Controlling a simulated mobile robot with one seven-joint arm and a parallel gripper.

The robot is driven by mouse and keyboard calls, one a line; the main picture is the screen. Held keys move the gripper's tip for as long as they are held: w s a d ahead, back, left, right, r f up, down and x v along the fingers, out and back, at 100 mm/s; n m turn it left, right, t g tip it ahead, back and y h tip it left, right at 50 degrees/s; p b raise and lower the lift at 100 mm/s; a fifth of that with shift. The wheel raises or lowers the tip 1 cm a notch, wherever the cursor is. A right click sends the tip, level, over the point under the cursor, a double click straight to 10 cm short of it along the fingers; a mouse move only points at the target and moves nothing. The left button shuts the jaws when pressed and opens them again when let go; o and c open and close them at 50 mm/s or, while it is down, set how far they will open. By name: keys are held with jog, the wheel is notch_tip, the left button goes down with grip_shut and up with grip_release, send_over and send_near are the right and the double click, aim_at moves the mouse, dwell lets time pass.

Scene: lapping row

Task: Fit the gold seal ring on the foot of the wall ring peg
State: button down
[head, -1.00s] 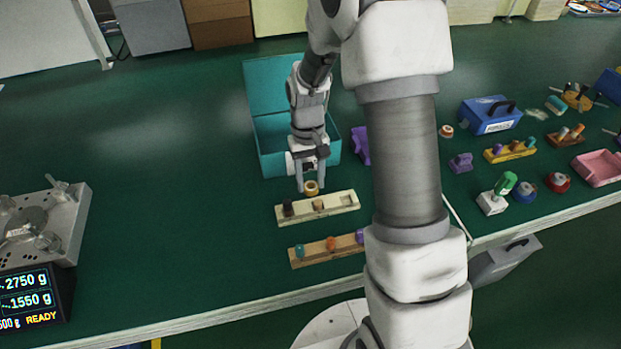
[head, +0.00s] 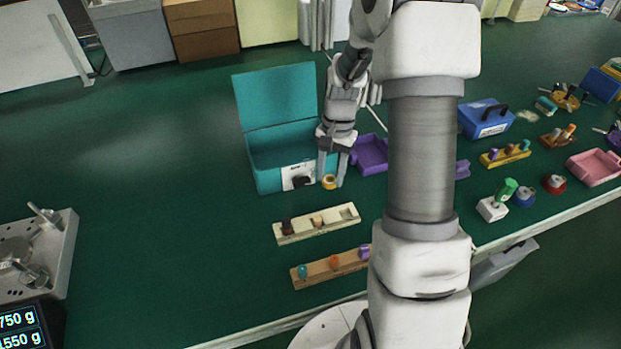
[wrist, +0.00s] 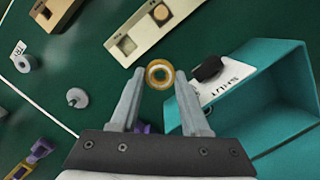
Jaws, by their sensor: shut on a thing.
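The gold seal ring (head: 329,182) is held between the fingertips of my gripper (head: 331,184), just off the front right of a teal box. In the wrist view the ring (wrist: 159,75) shows its open hole towards the camera, with a fingertip on each side. A white plate (head: 288,175) with a stubby black peg (head: 301,181) is at the front wall of the teal box (head: 276,188). This looks like the wall ring peg. In the wrist view the black peg (wrist: 208,68) stands right of the ring, apart from it. The peg's foot cannot be seen clearly.
A cream block with sockets (head: 340,217) and a wooden block with coloured pegs (head: 320,270) lie in front. A purple tray (head: 371,155) stands right of my gripper. The teal box's raised lid (head: 275,95) stands behind. The green bench at left is mostly clear.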

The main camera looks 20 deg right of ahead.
jog(key=s+d+r+m+t, duration=0.1)
jog(key=s+d+m, duration=0.2)
jog(key=d+m, duration=0.6)
jog(key=s+d+r+m+t, duration=0.1)
jog(key=s+d+m, duration=0.2)
jog(key=d+m, duration=0.6)
jog(key=shift+d+r+m+t, duration=0.2)
jog(key=shift+m+t, duration=0.1)
jog(key=shift+m, duration=0.5)
jog(key=shift+f+b, duration=1.95)
jog(key=shift+f, duration=1)
jog(key=shift+f+b, duration=0.55)
jog(key=shift+f, duration=1.05)
jog(key=shift+c, duration=1.5)
grip_release()
